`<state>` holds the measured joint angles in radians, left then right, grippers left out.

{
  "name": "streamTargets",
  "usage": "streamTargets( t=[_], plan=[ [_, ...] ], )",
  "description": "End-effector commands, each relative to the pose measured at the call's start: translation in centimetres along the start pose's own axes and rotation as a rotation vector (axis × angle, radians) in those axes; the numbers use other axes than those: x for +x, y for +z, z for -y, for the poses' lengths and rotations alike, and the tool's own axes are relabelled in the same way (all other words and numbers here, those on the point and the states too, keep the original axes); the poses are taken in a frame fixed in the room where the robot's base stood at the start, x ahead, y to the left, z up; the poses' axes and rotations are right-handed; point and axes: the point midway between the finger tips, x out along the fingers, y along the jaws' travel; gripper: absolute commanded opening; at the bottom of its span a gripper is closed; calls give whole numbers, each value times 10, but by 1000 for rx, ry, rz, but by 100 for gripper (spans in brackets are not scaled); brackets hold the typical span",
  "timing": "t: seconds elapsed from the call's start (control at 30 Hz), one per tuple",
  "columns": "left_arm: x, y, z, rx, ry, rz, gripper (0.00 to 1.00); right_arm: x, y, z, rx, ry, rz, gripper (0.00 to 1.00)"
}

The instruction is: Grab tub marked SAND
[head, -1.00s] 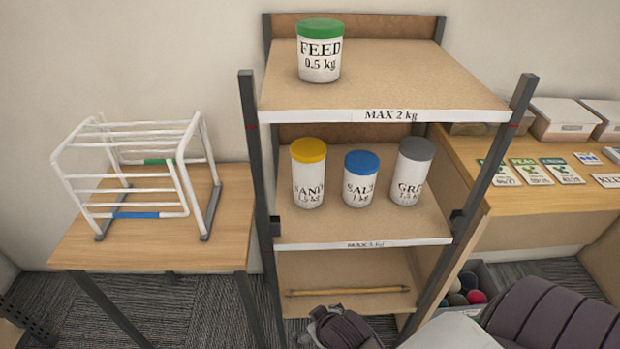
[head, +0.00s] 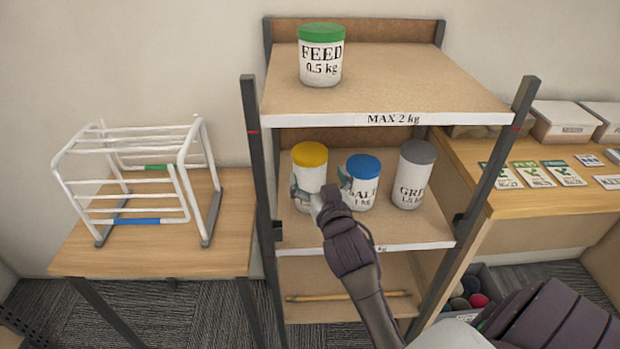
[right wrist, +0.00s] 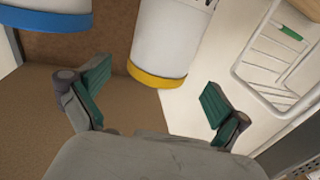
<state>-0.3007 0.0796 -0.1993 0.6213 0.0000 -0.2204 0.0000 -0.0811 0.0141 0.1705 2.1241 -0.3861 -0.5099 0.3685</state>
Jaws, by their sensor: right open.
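The SAND tub (head: 309,172) is white with a yellow lid and stands upright on the middle shelf, at the left; its label is now covered by my gripper. My right gripper (head: 321,190) is open in front of it, with one finger at the tub's left side and the other between it and the blue-lidded SALT tub (head: 362,185). In the right wrist view the yellow-lidded tub (right wrist: 165,60) shows between and beyond the open fingers (right wrist: 155,100); I cannot tell whether they touch it. My left gripper is not in view.
A grey-lidded tub (head: 413,175) stands right of SALT. The green-lidded FEED tub (head: 321,60) is on the top shelf (head: 420,85). The shelf's left post (head: 257,170) is close by. A white rack (head: 130,190) stands on the left table.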

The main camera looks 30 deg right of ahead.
Motion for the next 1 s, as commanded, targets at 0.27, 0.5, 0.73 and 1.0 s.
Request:
streamTargets(
  t=[0.27,0.5,0.73,1.0],
  plan=[
    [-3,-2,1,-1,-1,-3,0,38,0,0,-1,0,1,100],
    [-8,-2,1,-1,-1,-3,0,63,-2,1,0,0,1,100],
    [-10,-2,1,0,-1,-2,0,90,0,1,-1,0,2,100],
    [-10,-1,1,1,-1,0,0,92,0,1,0,0,3,97]
  ],
)
